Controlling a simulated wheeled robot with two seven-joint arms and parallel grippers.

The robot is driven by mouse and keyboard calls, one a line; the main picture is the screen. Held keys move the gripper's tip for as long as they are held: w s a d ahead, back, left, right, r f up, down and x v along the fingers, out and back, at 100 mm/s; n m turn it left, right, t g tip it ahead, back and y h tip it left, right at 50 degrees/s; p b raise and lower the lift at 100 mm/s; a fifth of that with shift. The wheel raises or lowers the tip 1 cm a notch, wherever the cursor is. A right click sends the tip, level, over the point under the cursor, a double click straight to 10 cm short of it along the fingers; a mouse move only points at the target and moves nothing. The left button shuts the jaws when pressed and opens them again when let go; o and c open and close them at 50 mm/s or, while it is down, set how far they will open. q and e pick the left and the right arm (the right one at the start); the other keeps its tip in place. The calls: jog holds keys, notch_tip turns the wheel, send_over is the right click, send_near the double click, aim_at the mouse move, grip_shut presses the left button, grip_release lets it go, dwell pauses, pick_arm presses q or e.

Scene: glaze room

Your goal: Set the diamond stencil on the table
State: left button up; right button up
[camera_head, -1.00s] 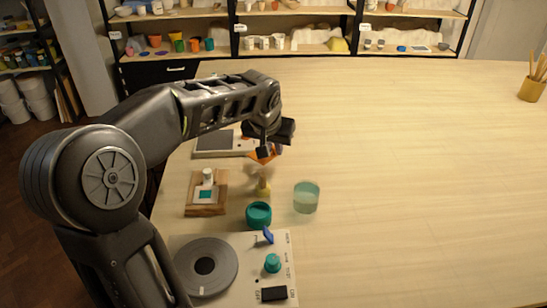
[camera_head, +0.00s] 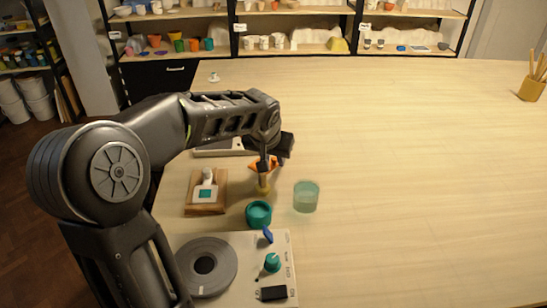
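My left gripper (camera_head: 270,161) reaches in from the left and points down. Its fingers appear shut on a small orange piece, which I take to be the diamond stencil (camera_head: 256,167). The fingers hide much of it, so I cannot make out its diamond shape. A tan upright object (camera_head: 263,184) stands just below it; I cannot tell whether they touch. The pale wooden table (camera_head: 420,180) is wide and bare to the right. My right gripper is not in view.
A wooden board (camera_head: 191,206) carries a white piece with a teal square. A teal cup (camera_head: 258,215), a translucent green cup (camera_head: 306,197) and a wheel unit with a grey disc (camera_head: 222,281) stand near. A brush pot (camera_head: 531,88) is far right.

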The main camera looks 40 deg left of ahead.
pick_arm(q)
jog(key=shift+o, duration=0.8)
jog(key=shift+r, duration=0.15)
jog(key=shift+r, duration=0.2)
jog(key=v, duration=1.1)
jog(key=shift+s+r, duration=0.2)
jog(key=shift+r, duration=0.05)
jog(key=shift+d, duration=0.15)
